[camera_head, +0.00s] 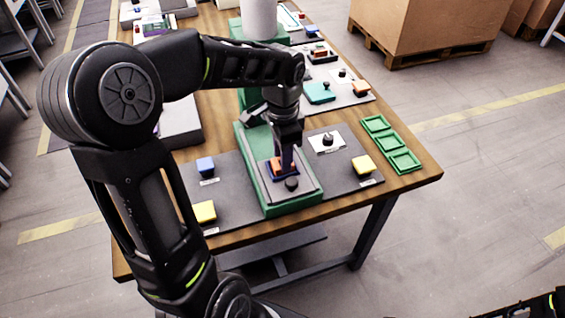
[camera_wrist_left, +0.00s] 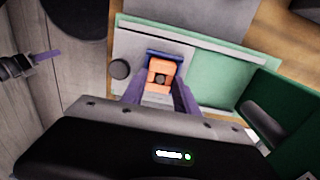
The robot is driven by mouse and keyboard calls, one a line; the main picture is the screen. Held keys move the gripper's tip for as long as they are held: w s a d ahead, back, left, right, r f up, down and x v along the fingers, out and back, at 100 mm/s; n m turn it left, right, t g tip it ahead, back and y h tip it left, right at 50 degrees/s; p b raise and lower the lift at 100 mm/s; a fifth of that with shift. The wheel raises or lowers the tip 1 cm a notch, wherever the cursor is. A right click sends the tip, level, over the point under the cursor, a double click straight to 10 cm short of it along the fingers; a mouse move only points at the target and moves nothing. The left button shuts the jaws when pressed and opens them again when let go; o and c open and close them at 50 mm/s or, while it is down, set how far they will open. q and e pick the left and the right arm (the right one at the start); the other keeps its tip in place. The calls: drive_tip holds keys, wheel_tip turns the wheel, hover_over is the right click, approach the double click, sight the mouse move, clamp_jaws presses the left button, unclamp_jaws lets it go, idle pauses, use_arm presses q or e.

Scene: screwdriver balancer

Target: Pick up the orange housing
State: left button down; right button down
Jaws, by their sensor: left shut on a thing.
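The orange housing (camera_head: 277,165) sits at a dark blue holder on the grey plate of the green fixture (camera_head: 246,150). My left gripper (camera_head: 285,164) points down over it, with its fingers at the housing. In the left wrist view the orange housing (camera_wrist_left: 161,75) lies between the two purple fingers of my left gripper (camera_wrist_left: 160,92), which are shut on it. The dark blue holder (camera_wrist_left: 170,56) shows along the housing's far edge. I cannot tell whether the housing is lifted clear of the holder. My right gripper does not show clearly.
A black knob (camera_head: 292,184) stands on the plate close to the gripper. Yellow blocks (camera_head: 363,165) and a blue block (camera_head: 205,166) sit on grey mats at both sides. Green trays (camera_head: 404,161) lie at the table's right edge. A white cylinder (camera_head: 259,18) stands behind.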

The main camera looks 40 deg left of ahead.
use_arm(q)
wheel_tip(320, 180, up, 10)
drive_tip(key=shift+b, duration=0.3)
idle(0.8)
